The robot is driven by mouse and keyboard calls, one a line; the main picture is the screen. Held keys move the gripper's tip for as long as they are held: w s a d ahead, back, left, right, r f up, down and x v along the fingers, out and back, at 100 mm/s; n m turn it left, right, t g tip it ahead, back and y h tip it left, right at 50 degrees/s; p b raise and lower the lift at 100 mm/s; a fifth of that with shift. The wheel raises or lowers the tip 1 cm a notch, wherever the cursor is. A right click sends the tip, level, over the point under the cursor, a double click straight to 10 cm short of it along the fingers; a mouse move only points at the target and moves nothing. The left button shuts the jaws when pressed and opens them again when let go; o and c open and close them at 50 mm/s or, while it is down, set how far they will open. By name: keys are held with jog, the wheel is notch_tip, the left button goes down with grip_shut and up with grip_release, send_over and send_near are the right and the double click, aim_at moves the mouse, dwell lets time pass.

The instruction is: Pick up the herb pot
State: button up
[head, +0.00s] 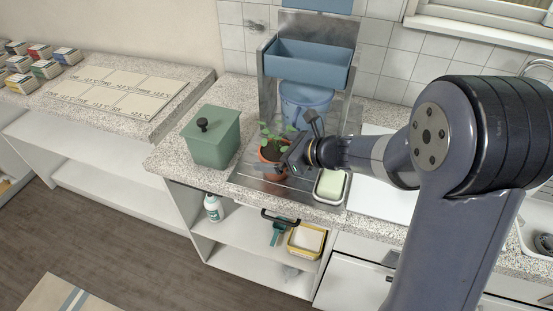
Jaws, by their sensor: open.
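The herb pot (272,153) is a terracotta pot with small green leaves. It stands on a metal tray on the speckled counter, right of the green lidded box. My gripper (287,156) is at the pot's right side, with its fingers close to or around the rim. The gripper is open. The fingers overlap part of the pot, so I cannot tell whether they touch it.
A green box with a black knob (213,138) stands close on the left. A blue bucket (305,100) and a blue bin (308,62) are behind. A dish with a pale green block (331,186) sits at the right. The metal tray (257,184) has bare room in front.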

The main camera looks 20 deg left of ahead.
jog(key=c, duration=1.2)
jog(key=shift+c, duration=0.3)
jog(key=shift+r, duration=0.1)
